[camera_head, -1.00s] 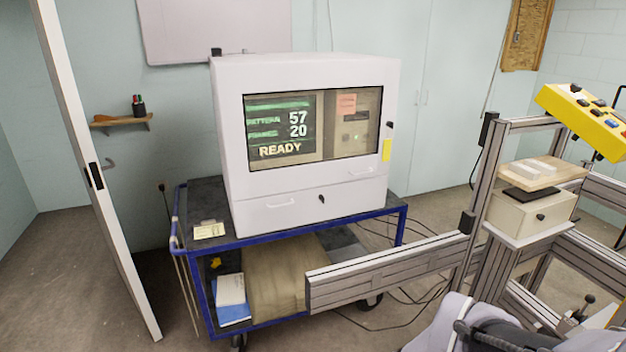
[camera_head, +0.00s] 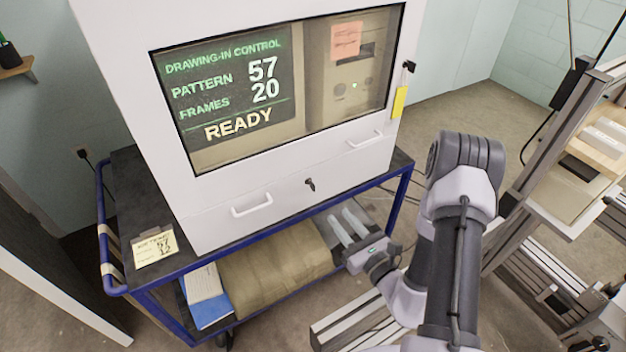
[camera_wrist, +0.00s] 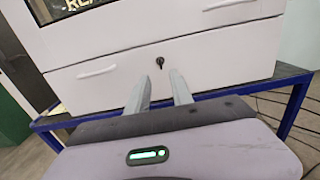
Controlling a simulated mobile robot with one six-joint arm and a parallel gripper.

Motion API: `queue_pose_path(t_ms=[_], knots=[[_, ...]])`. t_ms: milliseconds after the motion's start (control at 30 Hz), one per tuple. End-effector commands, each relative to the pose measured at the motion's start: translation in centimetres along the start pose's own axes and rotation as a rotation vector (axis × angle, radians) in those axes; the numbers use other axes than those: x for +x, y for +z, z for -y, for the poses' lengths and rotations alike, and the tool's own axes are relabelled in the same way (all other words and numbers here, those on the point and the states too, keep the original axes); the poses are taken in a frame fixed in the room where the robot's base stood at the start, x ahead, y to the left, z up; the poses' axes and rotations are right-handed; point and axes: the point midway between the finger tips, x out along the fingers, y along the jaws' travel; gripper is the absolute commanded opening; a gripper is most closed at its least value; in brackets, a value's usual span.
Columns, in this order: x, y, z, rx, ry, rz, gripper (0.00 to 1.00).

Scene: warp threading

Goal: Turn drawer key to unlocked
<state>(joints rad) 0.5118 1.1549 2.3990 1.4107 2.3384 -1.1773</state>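The drawer key (camera_head: 310,184) is a small dark key in the lock of the white drawer (camera_head: 215,222), at the lower front of the white cabinet. In the wrist view the key (camera_wrist: 159,63) sits just beyond and between my fingertips. My gripper (camera_head: 343,222) is open and empty, in front of and below the key, its two pale fingers apart and pointing toward the drawer front. The fingers also show in the wrist view (camera_wrist: 158,86). Nothing touches the key.
The cabinet (camera_head: 130,85) stands on a blue-framed cart (camera_head: 255,241). The drawer has a white handle (camera_head: 252,205) left of the key; another handle (camera_head: 366,140) is on the door above. A metal frame (camera_head: 540,155) stands at the right. A note (camera_head: 155,247) lies on the cart.

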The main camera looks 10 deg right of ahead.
Motion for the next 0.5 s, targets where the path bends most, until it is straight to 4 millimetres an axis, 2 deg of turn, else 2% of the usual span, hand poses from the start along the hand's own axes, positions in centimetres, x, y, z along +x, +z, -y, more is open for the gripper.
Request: queue_pose_path(t_ms=[100, 300, 500], knots=[[3.7, 0.1, -0.3, -0.005, 0.01, 0.006, 0.27], [9.1, 0.1, -0.3, -0.003, 0.009, 0.006, 0.27], [12.2, 0.1, -0.2, 0.0, 0.006, 0.004, 0.27]])
